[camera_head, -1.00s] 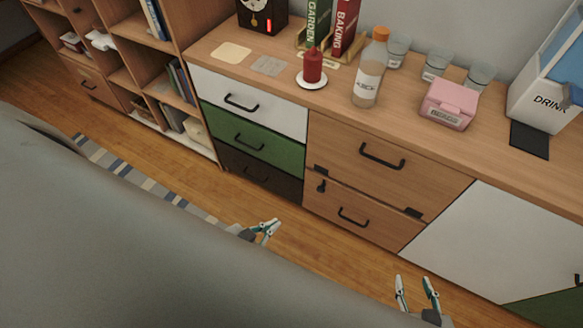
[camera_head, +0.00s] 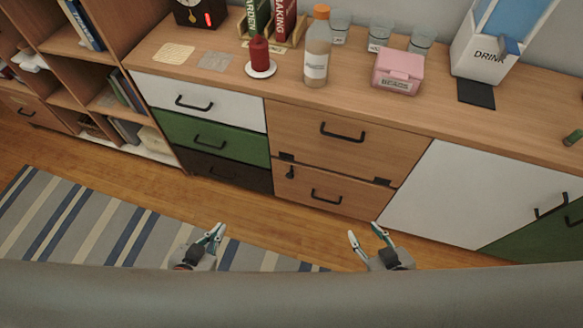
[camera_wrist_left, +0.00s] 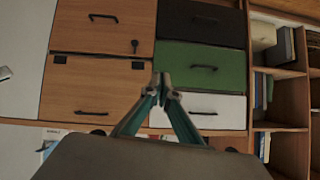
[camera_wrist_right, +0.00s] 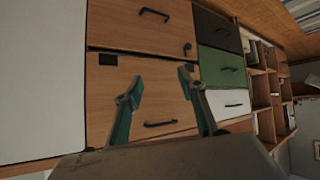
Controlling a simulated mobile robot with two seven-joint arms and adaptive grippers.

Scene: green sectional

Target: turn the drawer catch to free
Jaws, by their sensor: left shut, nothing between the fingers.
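The drawer catch (camera_head: 290,172) is a small dark piece at the upper left of the lower wooden drawer (camera_head: 350,198). It also shows in the left wrist view (camera_wrist_left: 135,44) and the right wrist view (camera_wrist_right: 187,48). My left gripper (camera_head: 219,230) is shut and empty, low in front of the cabinet and apart from the catch; its fingertips meet in the left wrist view (camera_wrist_left: 161,80). My right gripper (camera_head: 364,231) is open and empty, below and to the right of the catch; its fingers stand apart in the right wrist view (camera_wrist_right: 160,82).
An upper wooden drawer (camera_head: 320,148) lies above the catch, with dark brackets along its lower edge. White, green and dark drawers (camera_head: 215,140) are to the left. A bottle (camera_head: 316,50), a red candle (camera_head: 260,52) and a pink box (camera_head: 397,72) stand on the top.

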